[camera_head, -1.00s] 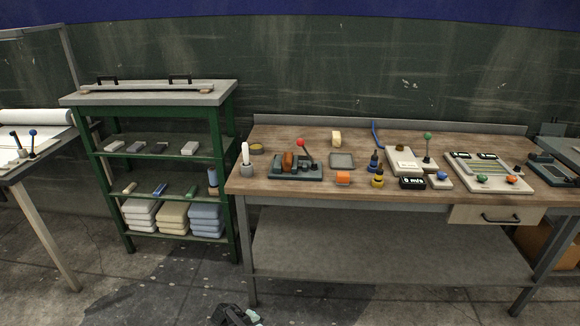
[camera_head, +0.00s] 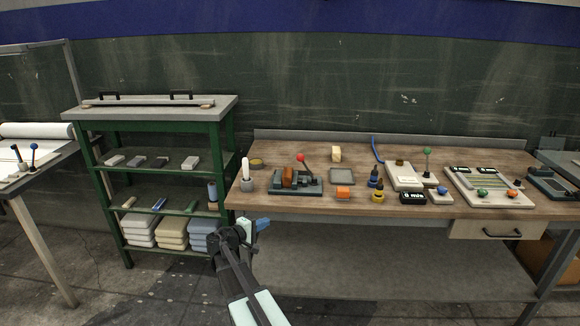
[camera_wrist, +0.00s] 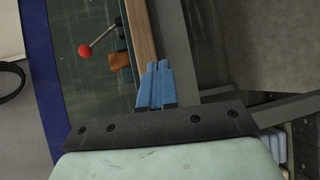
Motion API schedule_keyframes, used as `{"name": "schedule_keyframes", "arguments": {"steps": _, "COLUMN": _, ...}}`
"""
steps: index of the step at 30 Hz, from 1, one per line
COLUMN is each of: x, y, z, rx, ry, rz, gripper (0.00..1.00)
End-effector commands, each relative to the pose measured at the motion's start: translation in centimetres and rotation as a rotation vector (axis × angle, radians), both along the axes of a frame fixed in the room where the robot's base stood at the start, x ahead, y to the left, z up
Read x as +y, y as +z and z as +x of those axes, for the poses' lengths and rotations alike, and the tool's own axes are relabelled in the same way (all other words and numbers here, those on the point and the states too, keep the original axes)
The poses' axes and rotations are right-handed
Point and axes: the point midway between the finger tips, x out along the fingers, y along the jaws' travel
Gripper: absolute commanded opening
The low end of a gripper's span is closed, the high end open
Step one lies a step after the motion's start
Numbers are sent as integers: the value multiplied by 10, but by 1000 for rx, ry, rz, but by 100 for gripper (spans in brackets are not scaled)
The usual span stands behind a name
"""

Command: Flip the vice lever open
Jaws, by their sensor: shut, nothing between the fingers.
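The vice (camera_head: 296,182) is a dark block with a brown piece in its jaws, near the left end of the wooden workbench (camera_head: 470,150). Its lever (camera_head: 307,165) ends in a red ball and leans up to the left in the head view. The red ball also shows in the wrist view (camera_wrist: 85,51), with the brown piece (camera_wrist: 119,60) beside it. My gripper (camera_head: 263,223) is below and in front of the bench's left front edge, apart from the vice. Its blue fingers (camera_wrist: 155,84) are together and empty in the wrist view.
A white brush-like item in a grey cup (camera_head: 247,184) stands left of the vice. A green shelf (camera_head: 155,178) stands left of the bench.

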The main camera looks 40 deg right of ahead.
Motion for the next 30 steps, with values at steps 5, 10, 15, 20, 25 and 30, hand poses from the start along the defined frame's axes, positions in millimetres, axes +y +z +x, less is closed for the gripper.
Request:
{"name": "schedule_keyframes", "arguments": {"steps": 5, "x": -28, "y": 73, "z": 30, "rx": -18, "ry": 15, "rz": -163, "gripper": 0}}
{"name": "schedule_keyframes", "arguments": {"steps": 10, "x": -52, "y": 112, "z": 57, "rx": 42, "ry": 42, "rz": -302, "gripper": 0}}
{"name": "schedule_keyframes", "arguments": {"steps": 15, "x": -65, "y": 118, "z": 73, "rx": 119, "ry": 67, "rz": -372, "gripper": 0}}
{"name": "schedule_keyframes", "arguments": {"steps": 20, "x": -68, "y": 118, "z": 76, "rx": 141, "ry": 73, "rz": -389, "gripper": 0}}
{"name": "schedule_keyframes", "arguments": {"steps": 25, "x": -68, "y": 118, "z": 76, "rx": 141, "ry": 73, "rz": -388, "gripper": 0}}
{"name": "schedule_keyframes", "arguments": {"steps": 30, "x": -70, "y": 119, "z": 76, "rx": 141, "ry": 72, "rz": -387, "gripper": 0}}
